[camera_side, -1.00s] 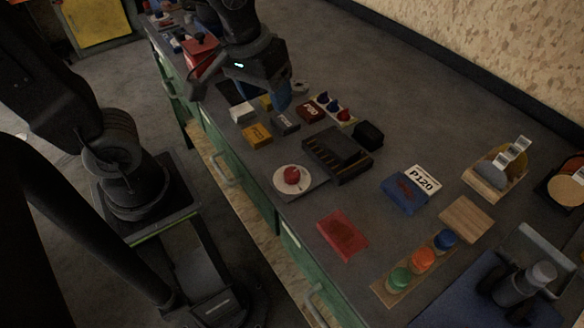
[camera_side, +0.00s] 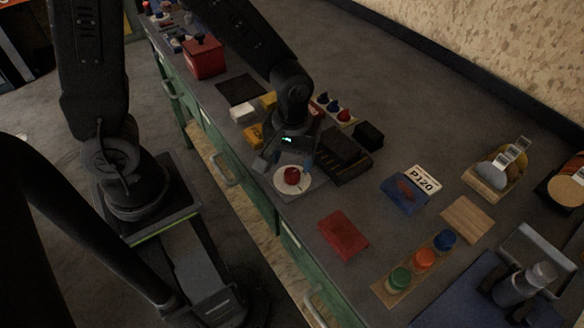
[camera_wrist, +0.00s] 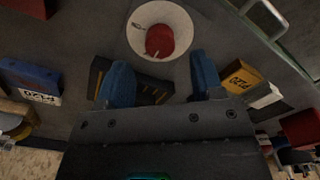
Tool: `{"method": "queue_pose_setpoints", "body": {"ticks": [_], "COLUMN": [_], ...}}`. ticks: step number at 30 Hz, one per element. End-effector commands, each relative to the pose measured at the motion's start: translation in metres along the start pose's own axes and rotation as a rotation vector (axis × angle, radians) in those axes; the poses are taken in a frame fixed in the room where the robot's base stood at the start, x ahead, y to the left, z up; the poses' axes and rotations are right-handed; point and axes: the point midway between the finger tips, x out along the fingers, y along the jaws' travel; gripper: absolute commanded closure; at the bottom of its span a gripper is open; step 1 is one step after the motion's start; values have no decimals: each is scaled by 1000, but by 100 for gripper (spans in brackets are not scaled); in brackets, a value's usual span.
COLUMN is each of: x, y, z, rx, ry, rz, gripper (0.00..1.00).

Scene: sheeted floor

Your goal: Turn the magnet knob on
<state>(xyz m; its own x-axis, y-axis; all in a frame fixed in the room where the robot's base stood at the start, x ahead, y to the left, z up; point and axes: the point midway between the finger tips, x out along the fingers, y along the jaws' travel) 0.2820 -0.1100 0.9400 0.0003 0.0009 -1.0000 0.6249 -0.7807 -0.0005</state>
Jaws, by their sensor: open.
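The likely magnet knob is a red round knob (camera_side: 292,175) on a white disc (camera_side: 280,186) near the front edge of the bench. In the wrist view, the red knob (camera_wrist: 159,40) and its white disc (camera_wrist: 184,22) sit at the top middle, with a small dark mark on the disc to the left. My gripper (camera_side: 287,163) is just behind the knob in the side view. In the wrist view my gripper (camera_wrist: 162,76) has its blue fingers wide apart, with nothing between them and the knob beyond the tips. Its height above the knob is hard to tell.
A black slotted block (camera_side: 347,157) stands close behind the disc, near my gripper. A yellow box (camera_side: 254,135) and white box (camera_side: 243,112) lie to the left. A red pad (camera_side: 343,234) and blue box (camera_side: 405,194) lie to the right. Bench around the disc's right is clear.

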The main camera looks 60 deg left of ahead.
Motion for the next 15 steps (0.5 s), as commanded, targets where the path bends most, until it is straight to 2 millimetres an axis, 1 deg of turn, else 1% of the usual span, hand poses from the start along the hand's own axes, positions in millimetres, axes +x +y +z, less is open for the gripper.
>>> {"method": "queue_pose_setpoints", "body": {"ticks": [1,6,10,15], "x": [10,31,38,40], "y": [-1,-1,-1,0], "z": [1,0,0,0], "rx": [0,0,0,0], "ry": [-4,-2,-1,1], "rz": [-5,-3,-2,1], "gripper": [39,39,39,39]}}
